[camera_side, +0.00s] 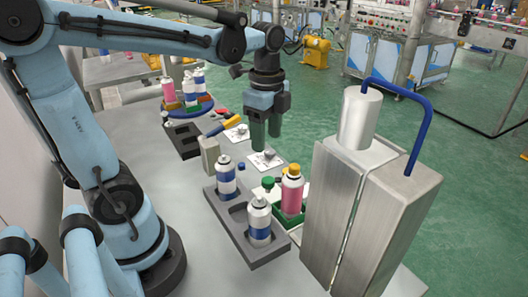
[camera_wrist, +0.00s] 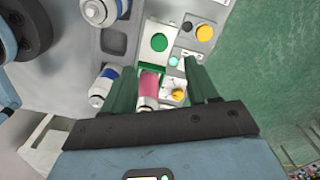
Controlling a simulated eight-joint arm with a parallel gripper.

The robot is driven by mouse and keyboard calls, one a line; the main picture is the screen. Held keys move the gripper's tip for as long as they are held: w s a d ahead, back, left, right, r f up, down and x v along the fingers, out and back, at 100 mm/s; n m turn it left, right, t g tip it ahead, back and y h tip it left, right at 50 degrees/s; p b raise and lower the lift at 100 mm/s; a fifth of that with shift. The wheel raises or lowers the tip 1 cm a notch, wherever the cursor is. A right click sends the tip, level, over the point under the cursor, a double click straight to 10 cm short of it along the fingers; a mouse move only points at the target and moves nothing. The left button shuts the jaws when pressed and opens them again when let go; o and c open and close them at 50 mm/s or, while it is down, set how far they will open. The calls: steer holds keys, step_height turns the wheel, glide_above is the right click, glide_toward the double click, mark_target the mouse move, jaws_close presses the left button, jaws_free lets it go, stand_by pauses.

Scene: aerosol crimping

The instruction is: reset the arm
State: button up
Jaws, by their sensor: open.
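My gripper (camera_side: 267,138) hangs with its green fingers pointing down above the table. The fingers stand apart with nothing seen between them. They are above and behind the cans, near white cards with small metal parts (camera_side: 268,156). My gripper (camera_wrist: 160,66) also shows from the wrist, its two green fingers spread. A pink can (camera_side: 292,195) with an orange-yellow top stands in a green holder at the front. The pink can (camera_wrist: 149,88) appears between the fingers in the wrist view, lower down in depth and not visibly touched.
Two white-and-blue cans (camera_side: 226,172) stand in a dark grey tray (camera_side: 233,219). A tall metal machine (camera_side: 335,215) with a blue tube rises at the right. A blue round tray (camera_side: 169,112) with bottles is at the back. Bare table (camera_side: 165,160) lies left of the tray.

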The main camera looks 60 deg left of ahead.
mark_target(268, 180)
step_height(268, 180, down, 11)
steer(key=shift+r, duration=0.1)
steer(key=shift+d+f, duration=0.25)
steer(key=shift+d, duration=1.45)
